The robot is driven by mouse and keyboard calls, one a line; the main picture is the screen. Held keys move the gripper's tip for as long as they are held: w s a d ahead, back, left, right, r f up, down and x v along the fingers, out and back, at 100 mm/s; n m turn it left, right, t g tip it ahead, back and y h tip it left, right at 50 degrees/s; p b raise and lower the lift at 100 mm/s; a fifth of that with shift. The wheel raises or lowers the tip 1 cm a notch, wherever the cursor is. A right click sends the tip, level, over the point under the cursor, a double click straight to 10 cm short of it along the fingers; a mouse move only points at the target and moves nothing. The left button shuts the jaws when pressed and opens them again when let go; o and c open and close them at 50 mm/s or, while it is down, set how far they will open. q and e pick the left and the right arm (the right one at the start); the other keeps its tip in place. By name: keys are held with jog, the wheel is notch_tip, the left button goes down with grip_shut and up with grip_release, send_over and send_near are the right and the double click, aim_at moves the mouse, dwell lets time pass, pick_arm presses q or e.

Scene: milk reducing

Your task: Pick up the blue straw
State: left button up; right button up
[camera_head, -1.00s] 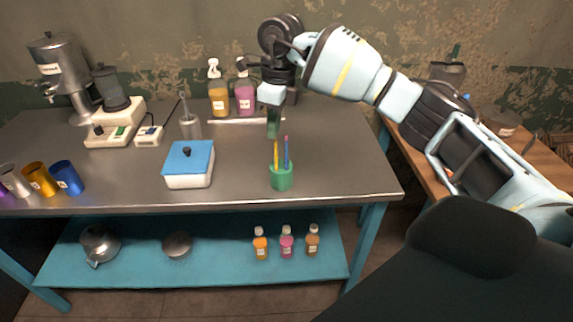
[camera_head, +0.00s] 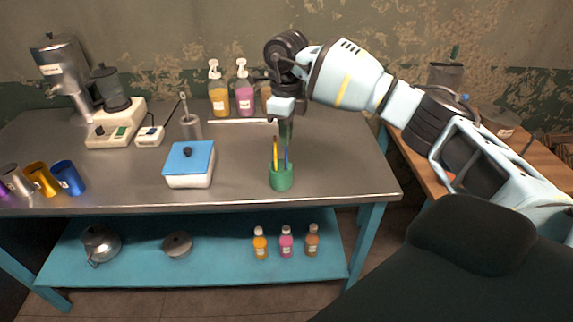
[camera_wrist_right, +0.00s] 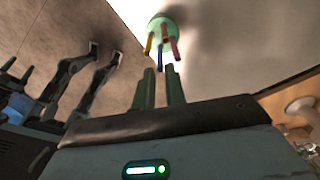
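The blue straw (camera_head: 286,158) stands in a green cup (camera_head: 281,180) near the front edge of the steel table, beside a yellow straw (camera_head: 275,150). In the right wrist view, the blue straw (camera_wrist_right: 160,57) sticks out of the cup (camera_wrist_right: 163,20) between the yellow straw (camera_wrist_right: 149,45) and a red straw (camera_wrist_right: 173,50). My right gripper (camera_head: 286,130) is just above the straws in the head view, pointing down. My left gripper is not in view.
A white box with a blue lid (camera_head: 189,164) stands left of the cup. Pump bottles (camera_head: 244,96) stand at the back, partly behind my right gripper. Metal cups (camera_head: 68,178) are at the left. The table between box and cup is clear.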

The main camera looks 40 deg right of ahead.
aim_at(286, 165)
jog(key=shift+f, duration=1.35)
jog(key=shift+c, duration=0.3)
grip_shut()
jog(key=shift+r, duration=0.1)
